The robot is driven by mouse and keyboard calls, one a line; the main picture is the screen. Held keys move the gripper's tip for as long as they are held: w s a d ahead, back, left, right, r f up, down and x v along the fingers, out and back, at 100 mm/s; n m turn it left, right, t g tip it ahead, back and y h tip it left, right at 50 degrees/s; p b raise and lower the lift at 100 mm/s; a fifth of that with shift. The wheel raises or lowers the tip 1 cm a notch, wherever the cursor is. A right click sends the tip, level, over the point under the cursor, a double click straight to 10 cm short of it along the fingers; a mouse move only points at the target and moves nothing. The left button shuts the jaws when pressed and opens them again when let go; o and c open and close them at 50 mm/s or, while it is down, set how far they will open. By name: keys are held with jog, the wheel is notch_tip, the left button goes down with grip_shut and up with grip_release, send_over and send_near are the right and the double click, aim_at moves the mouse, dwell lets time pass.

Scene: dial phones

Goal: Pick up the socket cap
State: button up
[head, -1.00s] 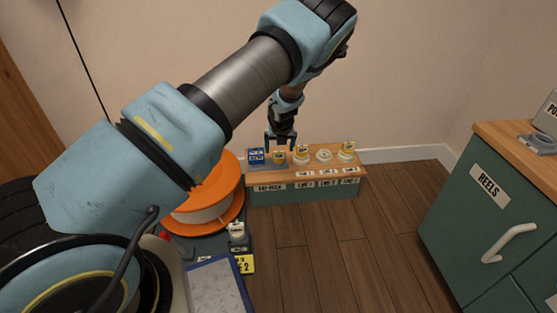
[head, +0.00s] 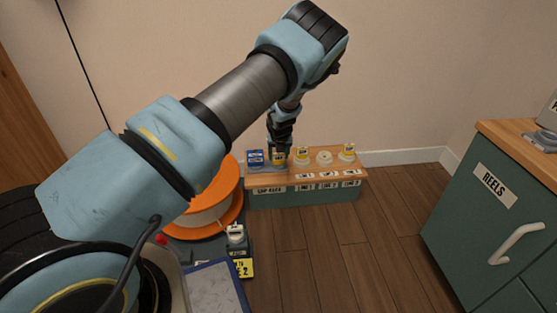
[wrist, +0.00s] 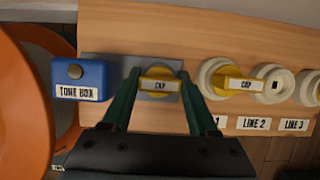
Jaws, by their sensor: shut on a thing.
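A yellow cap (wrist: 158,86) with a "CAP" label sits on the grey pad (wrist: 110,112) at the left part of the wooden bench top. It also shows in the head view (head: 279,159), partly covered by my fingers. My gripper (wrist: 159,76) points down at the pad and is shut on this cap, one finger on each side. In the head view my gripper (head: 279,153) is low over the bench. A second yellow cap (wrist: 246,84) sits on the round white LINE 1 socket (wrist: 208,72), right of my gripper.
The blue tone box (wrist: 80,77) stands close left of my gripper. The LINE 2 socket (wrist: 273,84) has no cap. An orange reel (head: 222,192) stands left of the bench. Floor in front is clear.

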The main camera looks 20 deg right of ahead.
grip_shut()
notch_tip(320, 180, up, 18)
jog(key=p, duration=0.9)
jog(key=shift+r, duration=0.15)
